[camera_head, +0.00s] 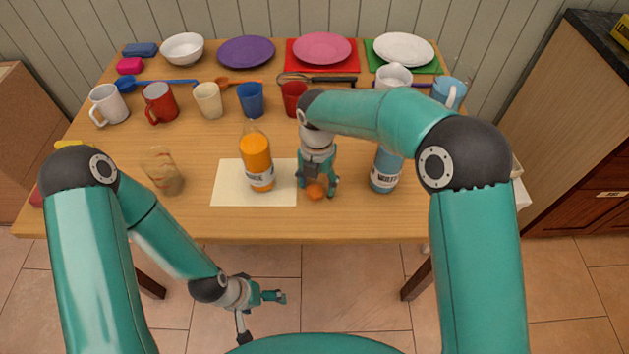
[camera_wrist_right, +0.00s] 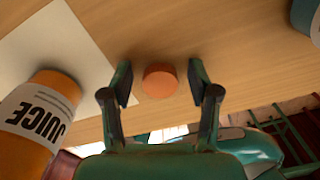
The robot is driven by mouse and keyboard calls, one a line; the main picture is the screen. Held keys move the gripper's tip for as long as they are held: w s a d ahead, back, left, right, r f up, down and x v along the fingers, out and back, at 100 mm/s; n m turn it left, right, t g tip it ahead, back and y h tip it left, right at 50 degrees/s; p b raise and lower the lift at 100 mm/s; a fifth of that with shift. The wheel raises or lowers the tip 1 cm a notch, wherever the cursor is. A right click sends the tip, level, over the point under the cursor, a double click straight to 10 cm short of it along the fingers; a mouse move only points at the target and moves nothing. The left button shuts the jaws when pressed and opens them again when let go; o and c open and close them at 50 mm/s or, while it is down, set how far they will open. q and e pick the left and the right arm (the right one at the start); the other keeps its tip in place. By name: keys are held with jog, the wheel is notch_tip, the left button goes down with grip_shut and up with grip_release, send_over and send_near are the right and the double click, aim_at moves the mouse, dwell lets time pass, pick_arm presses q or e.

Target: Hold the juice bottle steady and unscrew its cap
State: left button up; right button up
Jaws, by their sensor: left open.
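The orange juice bottle (camera_head: 257,163) stands upright on a pale mat (camera_head: 226,190) near the table's front. Its pale neck shows no orange cap. It also shows at the left of the right wrist view (camera_wrist_right: 38,112). The orange cap (camera_head: 316,191) lies on the bare wood to the right of the mat. In the right wrist view the cap (camera_wrist_right: 159,80) sits between my right gripper's open fingers, with gaps on both sides. My right gripper (camera_head: 317,188) points down over it. My left gripper (camera_head: 264,317) is open and empty, below the table's front edge and away from the bottle.
A blue water bottle (camera_head: 385,170) stands right of my right gripper. A glass (camera_head: 162,172) stands left of the mat. Mugs and cups, including a blue cup (camera_head: 251,100), line the middle. Plates and a white bowl (camera_head: 182,48) sit at the back.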

aim_at(317, 185)
jog(key=shift+r, duration=0.15)
notch_tip(317, 185, up, 12)
jog(key=shift+p, duration=0.45)
dwell(1.1)
